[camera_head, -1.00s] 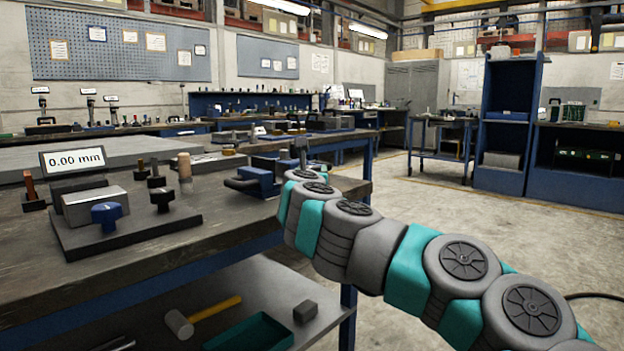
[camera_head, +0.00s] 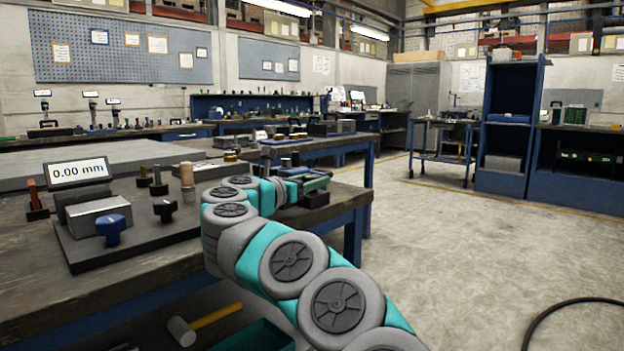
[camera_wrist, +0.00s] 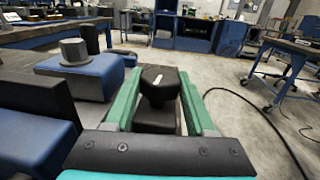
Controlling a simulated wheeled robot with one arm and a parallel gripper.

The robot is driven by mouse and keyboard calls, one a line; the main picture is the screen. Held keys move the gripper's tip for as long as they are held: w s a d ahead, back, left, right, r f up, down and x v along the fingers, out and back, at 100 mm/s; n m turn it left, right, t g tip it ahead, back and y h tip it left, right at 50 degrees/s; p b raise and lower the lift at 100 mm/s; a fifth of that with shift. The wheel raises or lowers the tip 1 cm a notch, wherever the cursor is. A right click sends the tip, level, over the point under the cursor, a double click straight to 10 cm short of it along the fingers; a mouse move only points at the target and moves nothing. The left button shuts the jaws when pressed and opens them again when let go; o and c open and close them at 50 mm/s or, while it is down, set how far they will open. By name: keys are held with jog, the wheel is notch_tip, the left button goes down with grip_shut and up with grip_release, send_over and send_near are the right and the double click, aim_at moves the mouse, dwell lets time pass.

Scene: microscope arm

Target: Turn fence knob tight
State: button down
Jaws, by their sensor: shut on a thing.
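A black knob (camera_wrist: 158,82) with a short white mark on its top stands between the two green fingers of my gripper (camera_wrist: 161,95) in the wrist view. My gripper is shut on this knob, one finger on each side. The knob sits above a dark block (camera_wrist: 155,120) at the bench's right end. In the head view, my gripper (camera_head: 312,183) is small there and partly behind my arm, and the knob is too hidden to make out. I cannot tell how far it is turned.
A blue fixture with a grey knob (camera_wrist: 74,52) stands left of my fingers. On the bench, a plate carries a blue knob (camera_head: 112,229), another black knob (camera_head: 164,208), a metal block (camera_head: 98,215) and a display (camera_head: 79,171) reading 0.00 mm. Open floor (camera_head: 480,260) lies right.

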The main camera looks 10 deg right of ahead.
jog(key=shift+r, duration=0.1)
dwell(0.4)
jog(key=shift+c, duration=1.2)
grip_release()
jog(key=v, duration=0.7)
jog(key=shift+a, duration=0.3)
jog(key=shift+s+a, duration=0.1)
jog(key=shift+s, duration=0.05)
jog(key=shift+s, duration=0.1)
